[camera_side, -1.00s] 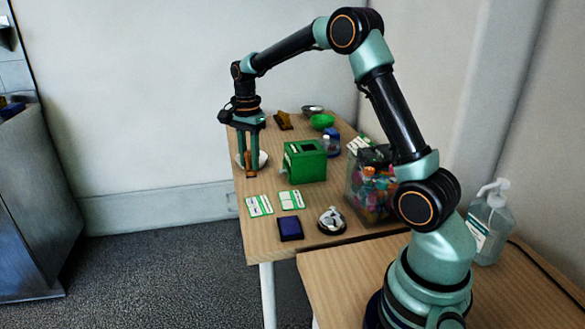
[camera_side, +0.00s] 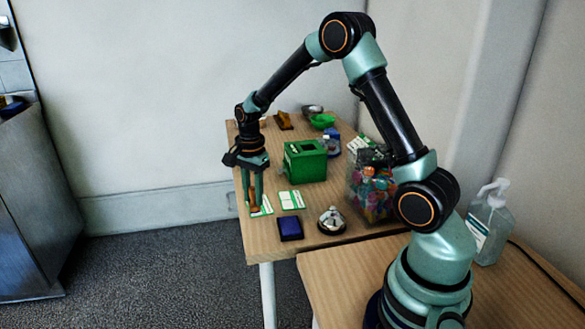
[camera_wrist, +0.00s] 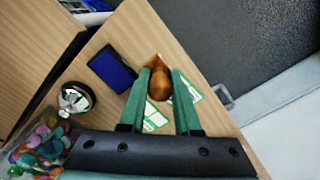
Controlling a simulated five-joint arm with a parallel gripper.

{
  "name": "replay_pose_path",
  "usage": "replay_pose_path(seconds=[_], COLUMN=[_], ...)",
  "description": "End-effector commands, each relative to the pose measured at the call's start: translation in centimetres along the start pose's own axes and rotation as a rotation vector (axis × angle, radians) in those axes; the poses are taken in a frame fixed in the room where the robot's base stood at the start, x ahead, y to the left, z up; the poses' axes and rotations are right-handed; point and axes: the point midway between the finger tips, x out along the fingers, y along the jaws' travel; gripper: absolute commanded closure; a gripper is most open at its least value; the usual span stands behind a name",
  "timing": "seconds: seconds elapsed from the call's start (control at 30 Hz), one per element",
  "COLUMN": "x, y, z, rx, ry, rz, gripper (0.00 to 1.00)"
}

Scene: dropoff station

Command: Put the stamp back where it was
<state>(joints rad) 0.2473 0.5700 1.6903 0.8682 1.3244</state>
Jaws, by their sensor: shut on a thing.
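The wooden stamp (camera_side: 253,205) is held upright between the green fingers of my gripper (camera_side: 253,203). In the wrist view the stamp's rounded brown handle (camera_wrist: 159,85) shows between both fingertips (camera_wrist: 161,78). The stamp is at the left card (camera_side: 265,203), near the table's left edge; I cannot tell whether its base touches anything. The blue ink pad (camera_side: 290,228) in a dark case lies to the right and nearer the front, apart from the stamp. It also shows in the wrist view (camera_wrist: 112,68).
A second card (camera_side: 291,200) lies beside the first. A green box (camera_side: 305,161) stands behind it. A silver bell (camera_side: 332,220) and a clear bin of colourful things (camera_side: 367,196) are to the right. Bowls (camera_side: 321,121) are farther back. Bare wood (camera_side: 262,235) lies left of the ink pad.

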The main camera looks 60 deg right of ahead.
Motion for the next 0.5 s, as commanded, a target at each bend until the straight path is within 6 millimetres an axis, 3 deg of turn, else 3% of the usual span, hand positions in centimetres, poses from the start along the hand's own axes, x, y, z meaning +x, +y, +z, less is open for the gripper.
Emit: replay_pose_path(seconds=[0.5], x=[5.7], y=[0.1], z=[0.0], rx=[0.0], ry=[0.0], rz=[0.002], gripper=[1.0])
